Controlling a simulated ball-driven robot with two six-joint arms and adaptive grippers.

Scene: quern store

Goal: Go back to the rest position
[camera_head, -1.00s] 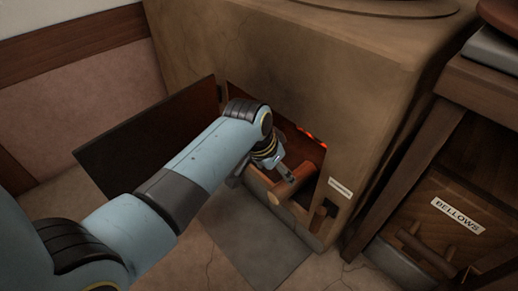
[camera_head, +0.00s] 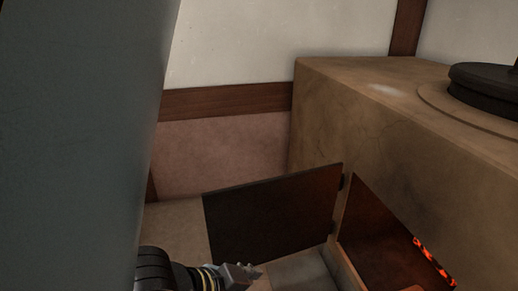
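My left gripper (camera_head: 243,273) is at the bottom edge of the head view, in front of the open dark stove door (camera_head: 275,215). Its fingers are small and partly cut off, so I cannot tell whether they are open or shut. I see nothing held in the visible part. A large blue-grey link of my arm fills the left side of the view. My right gripper is not in view.
The brown stove block (camera_head: 400,130) stands at right with its fire opening (camera_head: 385,235) open and embers (camera_head: 434,262) glowing inside. A dark round plate (camera_head: 485,82) sits on top. A pink and white wall (camera_head: 225,155) with a wooden rail is behind.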

